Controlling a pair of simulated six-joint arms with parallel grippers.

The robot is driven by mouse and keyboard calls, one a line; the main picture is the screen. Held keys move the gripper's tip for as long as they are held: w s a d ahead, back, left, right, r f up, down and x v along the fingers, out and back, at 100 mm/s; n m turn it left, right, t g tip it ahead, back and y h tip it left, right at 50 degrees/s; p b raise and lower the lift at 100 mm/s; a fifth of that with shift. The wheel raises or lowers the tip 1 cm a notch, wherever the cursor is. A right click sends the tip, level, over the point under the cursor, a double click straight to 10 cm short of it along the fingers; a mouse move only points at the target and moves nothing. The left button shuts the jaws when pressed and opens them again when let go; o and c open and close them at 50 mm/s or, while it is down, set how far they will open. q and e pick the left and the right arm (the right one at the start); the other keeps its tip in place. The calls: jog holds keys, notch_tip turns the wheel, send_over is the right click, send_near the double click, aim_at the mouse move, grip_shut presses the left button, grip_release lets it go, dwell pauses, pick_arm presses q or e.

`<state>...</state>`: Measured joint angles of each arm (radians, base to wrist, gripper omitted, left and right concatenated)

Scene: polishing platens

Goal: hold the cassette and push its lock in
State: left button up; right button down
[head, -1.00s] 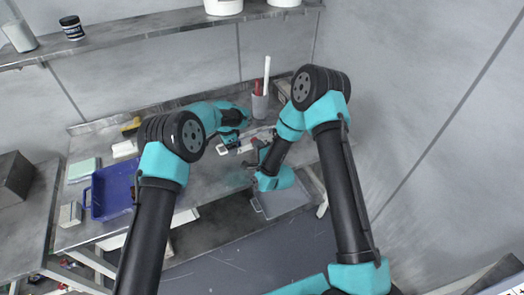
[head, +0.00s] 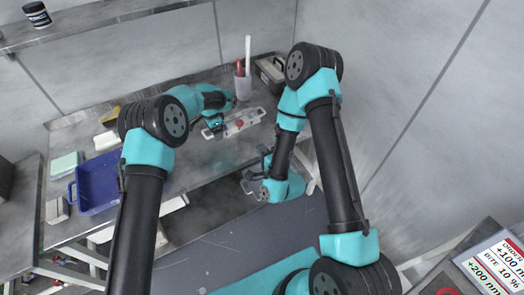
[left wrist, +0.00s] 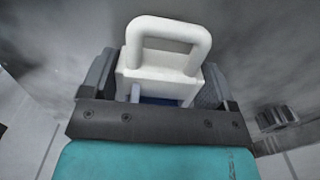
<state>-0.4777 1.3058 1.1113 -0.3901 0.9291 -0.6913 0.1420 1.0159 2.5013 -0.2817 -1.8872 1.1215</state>
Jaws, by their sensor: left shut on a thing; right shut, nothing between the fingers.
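A long whitish piece (head: 246,119) with a red spot (head: 240,124), which looks like the cassette and its lock, lies across the worktop in the head view. My left gripper (head: 214,128) is at its left end. In the left wrist view a white block with a loop handle (left wrist: 165,50) sits between my left fingers, which are shut on it. I take it as the cassette's end. How deep the red lock sits is too small to tell. My right gripper (head: 250,183) is shut and empty near the bench's front edge, apart from the cassette.
A cup (head: 243,88) with a red and a white stick stands behind the cassette. A grey box (head: 270,72) is right of it. A blue tray (head: 98,184) and small blocks are at the left. The worktop between tray and cassette is mostly clear.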

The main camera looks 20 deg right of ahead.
dwell(0.4)
pick_arm(q)
jog(key=o, duration=0.9)
notch_tip(320, 180, up, 12)
dwell(0.3)
